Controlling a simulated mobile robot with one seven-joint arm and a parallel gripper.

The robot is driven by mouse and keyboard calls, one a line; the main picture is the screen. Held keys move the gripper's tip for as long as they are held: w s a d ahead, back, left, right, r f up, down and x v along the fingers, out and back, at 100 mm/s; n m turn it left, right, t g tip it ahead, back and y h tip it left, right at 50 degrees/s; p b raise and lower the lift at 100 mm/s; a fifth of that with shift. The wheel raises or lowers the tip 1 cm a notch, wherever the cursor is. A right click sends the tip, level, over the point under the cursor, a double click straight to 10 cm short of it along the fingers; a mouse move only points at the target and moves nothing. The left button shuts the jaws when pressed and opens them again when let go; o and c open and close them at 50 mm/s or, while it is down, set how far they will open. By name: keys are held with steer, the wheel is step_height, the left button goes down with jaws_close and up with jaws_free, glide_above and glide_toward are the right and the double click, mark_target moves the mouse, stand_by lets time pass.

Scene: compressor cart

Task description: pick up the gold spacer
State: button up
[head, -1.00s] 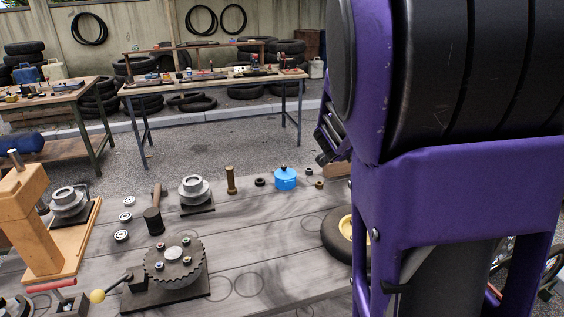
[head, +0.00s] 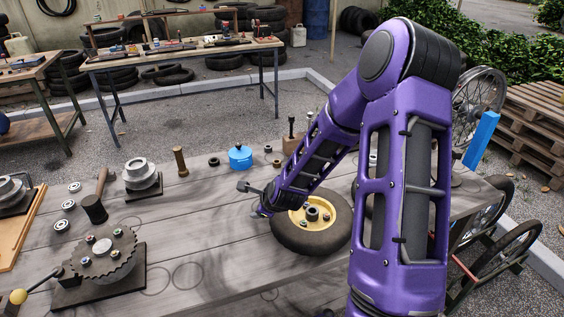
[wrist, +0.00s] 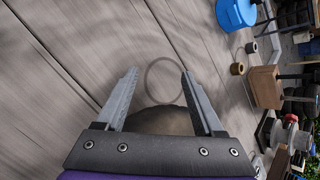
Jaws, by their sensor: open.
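The gold spacer (head: 277,163) looks like a small brownish-gold ring standing on the workbench, right of the blue pot. It also shows in the wrist view as a small tan ring (wrist: 237,68), right of the jaws. My gripper (head: 250,199) is over the bench, in front of the blue pot and left of the tyre.
The blue pot (head: 240,157) and a dark ring (wrist: 251,46) stand near the spacer. A wooden block (wrist: 264,86) is on its other side. A tyre with a yellow hub (head: 312,235) lies beside my forearm. The planks left of my gripper are largely clear.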

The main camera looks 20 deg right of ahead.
mark_target(276, 160)
steer(key=w+d+m, duration=0.1)
steer(key=d+m+t, duration=0.1)
steer(key=d+m, duration=0.1)
steer(key=w+d+m+t+b, duration=0.1)
steer(key=d, duration=0.1)
steer(key=shift+w+d+m, duration=0.25)
steer(key=shift+w+m, duration=0.05)
steer(key=d+r+m+t, duration=0.1)
steer(key=d+m, duration=0.1)
steer(key=w+d+r+m+t+h, duration=0.1)
steer(key=d, duration=0.1)
steer(key=w+d+r+m+t, duration=0.1)
steer(key=d+m, duration=0.1)
steer(key=d, duration=0.1)
steer(key=shift+w+r+m+b, duration=0.15)
steer(key=shift+r+m+b, duration=0.05)
steer(key=shift+m+b, duration=0.15)
steer(key=shift+w+d, duration=0.2)
steer(key=shift+w, duration=0.1)
steer(key=b+x, duration=0.1)
steer(key=x, duration=0.7)
steer(key=b+x, duration=0.1)
steer(key=x, duration=0.7)
steer(key=shift+w+d, duration=0.25)
steer(key=shift+w, duration=0.25)
steer(key=shift+r, duration=0.1)
jaws_close()
